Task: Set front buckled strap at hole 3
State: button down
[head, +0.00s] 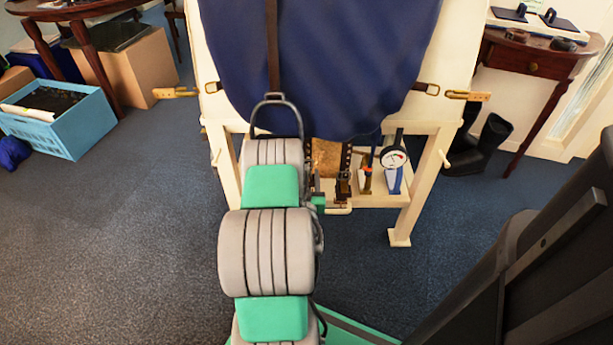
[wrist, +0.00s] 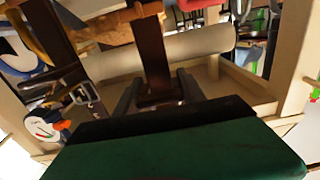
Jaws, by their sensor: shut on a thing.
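In the wrist view a dark brown strap (wrist: 152,50) hangs down between the two dark fingers of my gripper (wrist: 157,88), which is shut on it near its lower end. I cannot make out the strap's holes, so hole 3 is not told apart. In the head view my own arm hides the gripper. A brown strap (head: 273,45) runs down the blue cloth (head: 335,60) and passes out of sight behind my arm. Short tan straps with metal buckles stick out at the left (head: 178,92) and right (head: 468,95) of the stand.
A cream wooden stand (head: 433,170) carries the cloth. Its low shelf holds a dial gauge (head: 394,158) and several tools close to my arm. A pale round bar (wrist: 200,46) crosses behind the held strap. A blue crate (head: 75,130) is left; carpet between is clear.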

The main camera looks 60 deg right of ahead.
jog(key=shift+r, duration=0.3)
jog(key=c, duration=0.7)
grip_release()
jog(key=shift+b+v, duration=0.3)
jog(key=shift+v, duration=3.6)
